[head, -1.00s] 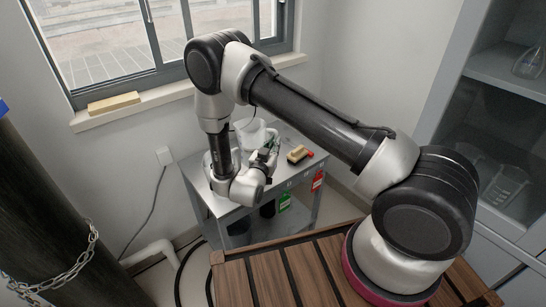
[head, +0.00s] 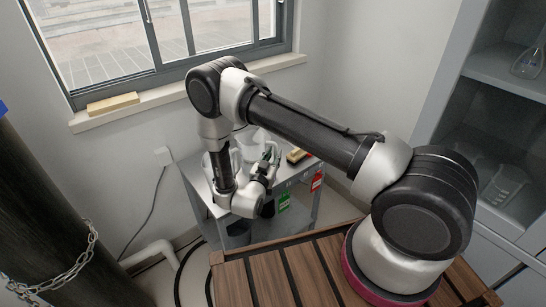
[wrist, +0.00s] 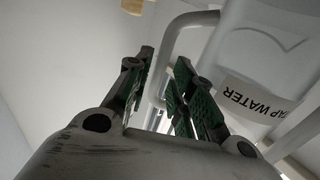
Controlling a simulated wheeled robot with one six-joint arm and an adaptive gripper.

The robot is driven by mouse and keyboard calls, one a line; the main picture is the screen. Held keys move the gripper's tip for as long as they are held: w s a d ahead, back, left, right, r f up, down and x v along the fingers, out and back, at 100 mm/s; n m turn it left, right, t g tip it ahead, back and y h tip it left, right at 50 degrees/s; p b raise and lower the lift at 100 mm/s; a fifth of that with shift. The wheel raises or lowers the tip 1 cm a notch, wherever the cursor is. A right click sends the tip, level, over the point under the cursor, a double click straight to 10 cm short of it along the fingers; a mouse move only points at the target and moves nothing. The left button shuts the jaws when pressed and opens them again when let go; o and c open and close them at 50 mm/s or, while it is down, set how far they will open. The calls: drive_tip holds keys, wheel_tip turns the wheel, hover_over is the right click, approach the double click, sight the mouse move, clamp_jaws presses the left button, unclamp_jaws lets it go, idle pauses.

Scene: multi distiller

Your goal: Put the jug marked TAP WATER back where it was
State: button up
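The clear-white jug marked TAP WATER (wrist: 262,60) fills the upper right of the wrist view, with its label turned upside down. Its handle (wrist: 172,45) runs down into the gap between the two fingers. My gripper (wrist: 165,85) is open, with green pads spread on either side of the handle's line; whether a pad touches it is unclear. In the head view my gripper (head: 268,165) is at the front of the grey trolley (head: 200,190), close to a whitish jug (head: 256,138) on its top. The label cannot be read there.
Another whitish vessel (head: 208,163) stands at the trolley top's left, partly behind my arm. A wooden block or brush (head: 296,156) lies at the right. Green (head: 284,202) and red (head: 316,181) tags hang at the front. The window wall is close behind.

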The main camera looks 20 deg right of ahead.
idle(0.3)
drive_tip(key=shift+s+a+r, duration=0.15)
drive_tip(key=shift+s, duration=0.05)
drive_tip(key=v, duration=1.1)
drive_tip(key=shift+s, duration=0.2)
drive_tip(key=shift+a, duration=0.15)
